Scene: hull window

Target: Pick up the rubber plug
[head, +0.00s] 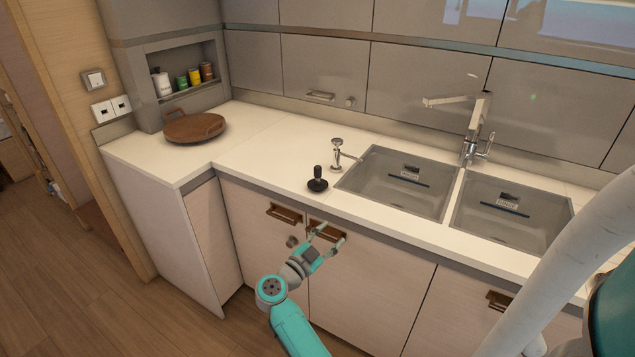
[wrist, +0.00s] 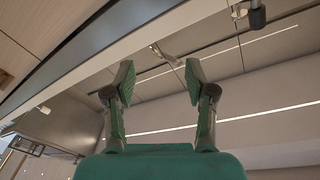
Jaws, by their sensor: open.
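The rubber plug (head: 317,181) is black, with a round flat base and an upright knob. It stands on the white countertop near its front edge, left of the sink, in the head view. My gripper (head: 329,236) is in front of the cabinet doors, below the counter's front edge and apart from the plug. In the wrist view my gripper (wrist: 157,78) has its two green-padded fingers spread, with nothing between them. A dark object at the top right of the wrist view may be the plug; I cannot tell.
A double sink (head: 400,182) with a tall tap (head: 476,130) lies right of the plug. A small chrome fitting (head: 337,152) stands just behind the plug. A round wooden board (head: 194,127) lies far left. Brown door handles (head: 285,214) are near my gripper. The counter left of the plug is clear.

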